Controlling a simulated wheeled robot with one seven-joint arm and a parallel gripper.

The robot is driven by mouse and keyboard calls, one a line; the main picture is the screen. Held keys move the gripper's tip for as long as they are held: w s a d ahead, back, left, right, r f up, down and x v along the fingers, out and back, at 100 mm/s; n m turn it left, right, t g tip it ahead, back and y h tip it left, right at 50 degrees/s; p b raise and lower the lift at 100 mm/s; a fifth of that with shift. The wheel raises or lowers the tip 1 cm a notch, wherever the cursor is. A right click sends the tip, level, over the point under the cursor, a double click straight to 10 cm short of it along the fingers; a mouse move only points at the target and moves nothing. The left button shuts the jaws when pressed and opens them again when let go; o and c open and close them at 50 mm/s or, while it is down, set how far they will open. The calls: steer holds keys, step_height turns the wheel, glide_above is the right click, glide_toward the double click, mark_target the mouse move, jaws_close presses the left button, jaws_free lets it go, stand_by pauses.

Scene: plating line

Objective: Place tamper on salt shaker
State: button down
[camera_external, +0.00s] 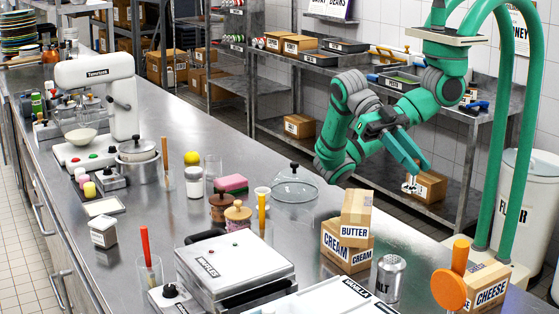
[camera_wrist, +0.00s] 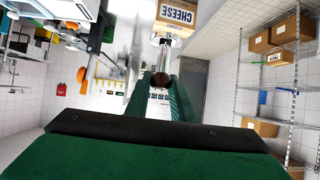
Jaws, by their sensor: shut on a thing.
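The salt shaker (camera_external: 388,278) is a metal cylinder with a domed top and a partly hidden SALT label. It stands upright on the steel counter, near the front right in the external view. My gripper (camera_external: 418,166) is above and beyond it, past the counter's far edge, and is shut on the tamper (camera_external: 411,186). The tamper hangs with its pale metal base downward. In the wrist view, the tamper's dark round knob (camera_wrist: 160,79) is between the green fingers of my gripper (camera_wrist: 162,92). I cannot make out the shaker in the wrist view.
Beside the shaker are the butter box (camera_external: 356,208) on the cream box (camera_external: 346,247), an orange paddle-like tool (camera_external: 449,288) and the cheese box (camera_external: 489,287). A white-lidded press (camera_external: 236,268) stands left. Shelving (camera_external: 452,203) and a flour bin (camera_external: 527,200) are behind.

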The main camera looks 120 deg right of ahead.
steer(key=shift+w+a+f, duration=1)
steer(key=shift+w+f, duration=0.65)
steer(key=shift+f, duration=0.35)
steer(key=shift+w+a+f, duration=0.95)
steer(key=shift+w+f, duration=0.7)
steer(key=shift+f, duration=0.3)
steer(key=shift+w+a+f, duration=1)
steer(key=shift+w+f, duration=0.65)
steer(key=shift+f, duration=0.35)
steer(key=shift+f, duration=0.15)
steer(key=c, duration=1.5)
jaws_free()
steer(key=shift+c, duration=0.2)
steer(key=shift+d+r, duration=0.1)
steer(key=shift+r, duration=0.15)
steer(key=v, duration=1.1)
steer(key=shift+d+r, duration=0.15)
steer(key=shift+d, duration=0.25)
